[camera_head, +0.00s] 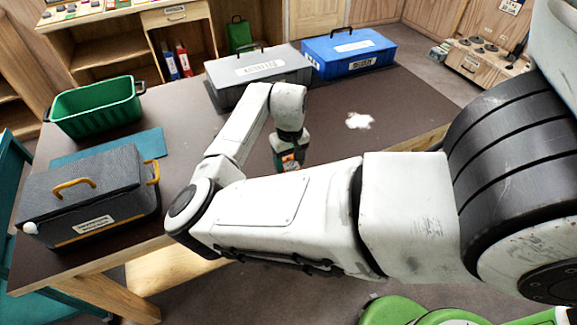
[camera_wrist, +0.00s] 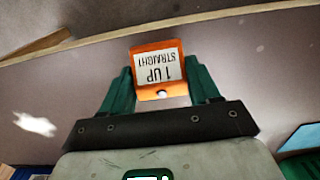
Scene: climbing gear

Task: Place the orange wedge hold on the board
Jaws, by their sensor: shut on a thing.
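My gripper (camera_wrist: 160,76) is shut on the orange wedge hold (camera_wrist: 137,61), with a green finger on each side of it. The hold faces the wrist camera with a white label reading "1 UP STRAIGHT", upside down in that view. My forearm covers the near part there. I cannot tell from these frames whether the hold touches the table. I cannot make out a board with certainty in either view.
A green bin (camera_head: 95,108) and a dark grey case (camera_head: 90,195) with orange handles stand at left, a teal mat (camera_head: 150,143) between them. A grey toolbox (camera_head: 258,70) and blue toolbox (camera_head: 350,50) stand along the back edge. A white patch (camera_head: 360,121) marks clear tabletop.

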